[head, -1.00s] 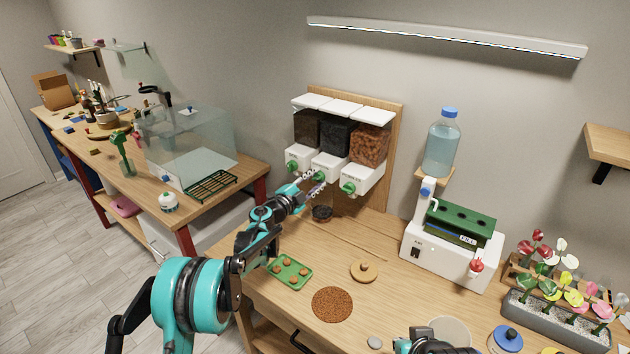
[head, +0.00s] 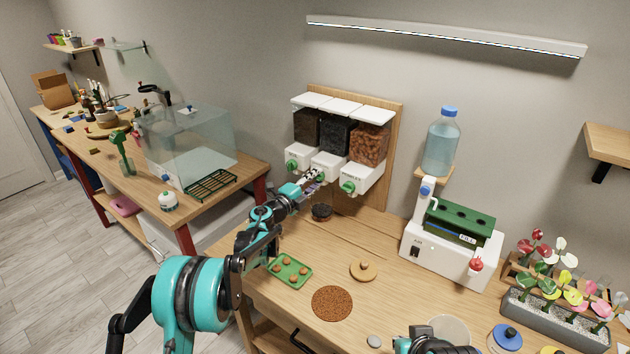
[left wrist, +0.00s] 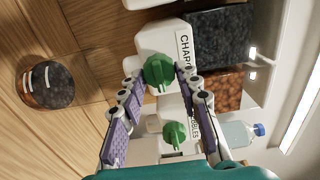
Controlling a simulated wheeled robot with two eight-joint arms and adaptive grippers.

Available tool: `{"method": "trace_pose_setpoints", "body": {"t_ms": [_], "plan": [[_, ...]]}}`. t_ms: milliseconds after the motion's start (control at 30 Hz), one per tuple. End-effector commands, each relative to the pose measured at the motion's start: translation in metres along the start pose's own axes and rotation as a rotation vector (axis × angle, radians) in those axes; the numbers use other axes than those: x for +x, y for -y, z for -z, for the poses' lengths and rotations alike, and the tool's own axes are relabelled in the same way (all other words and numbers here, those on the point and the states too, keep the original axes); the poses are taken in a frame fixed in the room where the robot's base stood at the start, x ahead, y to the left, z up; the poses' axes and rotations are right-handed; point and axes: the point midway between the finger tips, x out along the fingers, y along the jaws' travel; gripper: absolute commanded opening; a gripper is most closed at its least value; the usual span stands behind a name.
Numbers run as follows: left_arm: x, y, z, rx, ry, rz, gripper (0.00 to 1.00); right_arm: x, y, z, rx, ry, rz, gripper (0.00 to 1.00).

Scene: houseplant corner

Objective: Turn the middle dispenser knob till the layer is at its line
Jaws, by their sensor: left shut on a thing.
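The middle dispenser (head: 328,165) holds dark charcoal, and its green knob (left wrist: 158,74) shows between my fingers in the left wrist view. My left gripper (head: 316,176) is shut on this knob, one finger on each side. A round glass jar (head: 321,212) stands on the table below the dispensers. In the left wrist view the jar (left wrist: 48,85) shows a dark layer over a brown one, with short white marks on its side. I cannot tell exactly how the layer stands to a line. My right gripper's fingers are out of view.
The pebble dispenser's knob (head: 348,187) is close on the right, and another green knob (head: 291,166) is on the left. A green tray (head: 290,271), a cork lid (head: 363,270) and a brown round mat (head: 332,303) lie on the table. A white machine (head: 450,250) stands right.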

Motion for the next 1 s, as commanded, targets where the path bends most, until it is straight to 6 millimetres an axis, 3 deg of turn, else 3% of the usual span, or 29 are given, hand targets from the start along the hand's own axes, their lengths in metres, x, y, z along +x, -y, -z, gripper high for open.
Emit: {"method": "trace_pose_setpoints", "body": {"t_ms": [300, 333, 400, 767, 1000], "plan": [[0.0, -0.001, 0.001, 0.002, -0.002, -0.001, 0.04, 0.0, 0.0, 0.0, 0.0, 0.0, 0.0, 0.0], [0.0, -0.001, 0.001, 0.001, -0.002, -0.001, 0.35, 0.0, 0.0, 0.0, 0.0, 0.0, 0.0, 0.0], [0.0, -0.001, 0.001, 0.001, -0.002, -0.001, 0.53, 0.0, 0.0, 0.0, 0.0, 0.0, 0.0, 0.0], [-0.003, 0.0, 0.0, 0.0, 0.0, 0.0, 0.53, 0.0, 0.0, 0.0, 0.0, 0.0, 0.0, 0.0], [-0.043, 0.0, -0.001, 0.0, 0.002, 0.0, 0.53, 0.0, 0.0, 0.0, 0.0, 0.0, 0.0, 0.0]]}}
